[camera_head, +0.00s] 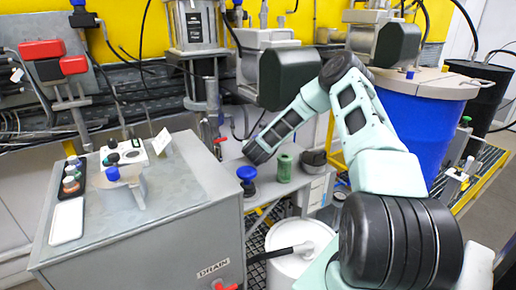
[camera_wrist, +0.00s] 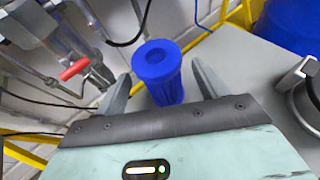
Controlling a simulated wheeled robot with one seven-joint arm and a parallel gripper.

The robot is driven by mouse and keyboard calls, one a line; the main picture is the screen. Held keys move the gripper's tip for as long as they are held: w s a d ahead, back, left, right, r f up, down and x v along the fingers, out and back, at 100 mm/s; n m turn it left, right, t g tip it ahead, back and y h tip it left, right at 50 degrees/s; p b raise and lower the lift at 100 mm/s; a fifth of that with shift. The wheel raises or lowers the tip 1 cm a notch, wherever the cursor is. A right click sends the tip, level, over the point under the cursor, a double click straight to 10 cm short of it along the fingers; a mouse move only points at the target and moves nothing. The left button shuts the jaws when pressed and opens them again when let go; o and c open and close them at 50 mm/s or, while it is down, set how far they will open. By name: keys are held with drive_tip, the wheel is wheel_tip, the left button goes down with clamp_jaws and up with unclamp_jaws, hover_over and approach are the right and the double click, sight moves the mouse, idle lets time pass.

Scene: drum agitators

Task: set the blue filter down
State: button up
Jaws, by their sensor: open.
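The blue filter (camera_wrist: 158,70), a ribbed cup shape with a hollow round top, shows in the wrist view between the two fingers of my gripper (camera_wrist: 163,88). The jaws are open, with a visible gap on each side of the filter. The filter's lower end is close to the dark edge of my gripper, and what it rests on is hard to make out. In the head view my arm reaches down to the grey bench and my fingers cannot be made out. A blue-topped object (camera_head: 247,174) is just below the arm's end there; I cannot tell whether it is the filter.
A green canister (camera_head: 285,167) and a dark round bowl (camera_head: 313,158) stand on the bench. A large blue drum (camera_head: 407,130) is at right. A grey cabinet (camera_head: 150,225) with small items is at left. A red valve handle (camera_wrist: 74,69) is left of the filter.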

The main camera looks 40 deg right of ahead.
drive_tip(key=b+v, duration=0.1)
drive_tip(key=v, duration=0.8)
drive_tip(key=shift+s+a, duration=0.1)
drive_tip(key=shift+a, duration=0.05)
